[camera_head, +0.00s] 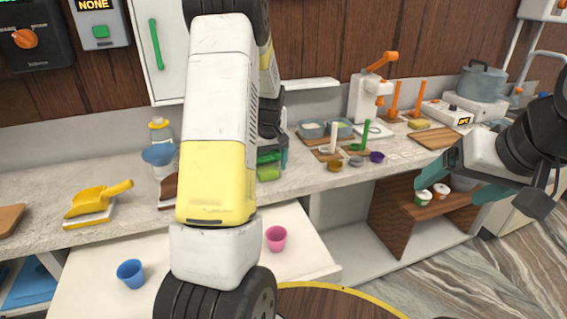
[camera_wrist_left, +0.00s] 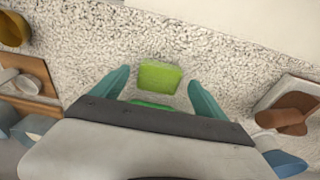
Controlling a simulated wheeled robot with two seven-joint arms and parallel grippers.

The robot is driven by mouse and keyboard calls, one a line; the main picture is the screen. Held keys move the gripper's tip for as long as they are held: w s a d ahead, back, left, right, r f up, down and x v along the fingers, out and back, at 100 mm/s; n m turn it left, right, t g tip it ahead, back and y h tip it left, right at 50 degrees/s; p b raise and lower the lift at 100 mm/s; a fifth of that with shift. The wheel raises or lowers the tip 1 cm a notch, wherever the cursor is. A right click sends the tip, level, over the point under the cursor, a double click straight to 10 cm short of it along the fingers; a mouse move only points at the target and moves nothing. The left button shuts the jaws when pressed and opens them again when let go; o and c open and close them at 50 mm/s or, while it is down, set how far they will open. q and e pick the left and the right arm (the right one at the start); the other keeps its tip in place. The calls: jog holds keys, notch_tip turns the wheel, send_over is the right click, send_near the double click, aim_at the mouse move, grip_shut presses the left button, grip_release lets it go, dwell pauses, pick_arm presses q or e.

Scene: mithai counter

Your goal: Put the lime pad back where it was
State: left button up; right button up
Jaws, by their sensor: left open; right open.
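The lime pad (camera_head: 268,174) lies on the speckled counter near its front edge, just right of my left arm. In the left wrist view the lime pad (camera_wrist_left: 160,77) shows between the tips of my open left gripper (camera_wrist_left: 158,82), with a gap on each side. A darker green thing (camera_wrist_left: 150,104) shows beside the pad, partly hidden by the gripper body. In the head view my left gripper (camera_head: 274,150) is mostly hidden behind my arm, close by the pad. My right gripper (camera_head: 458,180) is open and empty, in front of the counter at the right.
A brown scoop (camera_wrist_left: 285,118) lies near my left gripper. A wooden board with cups (camera_head: 328,154) stands right of the pad. A yellow scoop (camera_head: 98,200) is at the left. Blue (camera_head: 131,273) and pink (camera_head: 276,238) cups stand on the lower white surface.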

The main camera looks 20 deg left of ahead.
pick_arm(q)
notch_tip(320, 180, up, 9)
jog(key=s, duration=0.1)
jog(key=s+d+r+m+t+h, duration=0.2)
jog(key=s+d+r+m+t, duration=0.15)
jog(key=s+d+r, duration=0.7)
jog(key=s+d+r+m, duration=0.1)
jog(key=s+d+m, duration=0.1)
jog(key=s, duration=0.6)
jog(key=s+d+m+t+h, duration=0.1)
jog(key=s+d+m, duration=0.1)
jog(key=s, duration=0.5)
jog(key=shift+s+r, duration=0.35)
jog(key=shift+r, duration=0.05)
jog(key=shift+d+m, duration=0.1)
jog(key=shift+m, duration=0.15)
jog(key=shift+c, duration=0.4)
